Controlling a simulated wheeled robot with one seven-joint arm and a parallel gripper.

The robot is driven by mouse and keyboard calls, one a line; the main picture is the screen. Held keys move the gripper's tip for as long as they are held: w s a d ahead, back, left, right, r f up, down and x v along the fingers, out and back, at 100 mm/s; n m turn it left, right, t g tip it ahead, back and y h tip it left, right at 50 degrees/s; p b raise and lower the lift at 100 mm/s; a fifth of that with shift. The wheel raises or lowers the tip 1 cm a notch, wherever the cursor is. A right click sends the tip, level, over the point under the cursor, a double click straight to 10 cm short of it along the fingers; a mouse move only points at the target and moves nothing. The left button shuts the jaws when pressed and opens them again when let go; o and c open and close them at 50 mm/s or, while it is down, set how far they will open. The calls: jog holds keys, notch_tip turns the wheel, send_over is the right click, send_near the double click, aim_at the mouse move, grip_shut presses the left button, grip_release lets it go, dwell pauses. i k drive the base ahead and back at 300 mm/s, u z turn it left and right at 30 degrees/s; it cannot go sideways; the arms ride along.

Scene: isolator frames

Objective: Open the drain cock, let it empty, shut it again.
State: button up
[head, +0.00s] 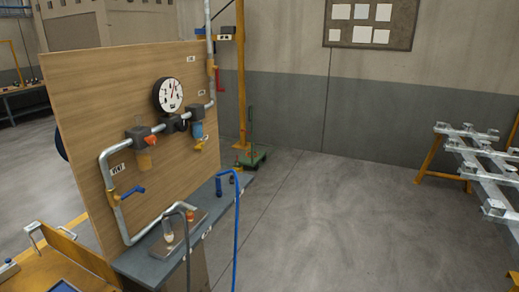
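A wooden panel (85,95) carries grey pipework with several valves. I cannot tell for sure which fitting is the drain cock. A small red part (190,215) sits low, near a clear vessel (168,231) on the bench. My gripper is not in view.
A dial gauge (168,95) sits mid-panel. A blue-handled valve (131,192) and a red-handled valve (217,76) are on the pipe. A grey bench (150,268) runs below, with a blue hose (237,215) at its right end. A metal rack (480,155) stands far right; the floor between is clear.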

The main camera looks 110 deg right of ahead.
aim_at(199, 147)
jog(key=z, duration=4.9)
jog(key=i, duration=2.05)
jog(key=u, duration=3.85)
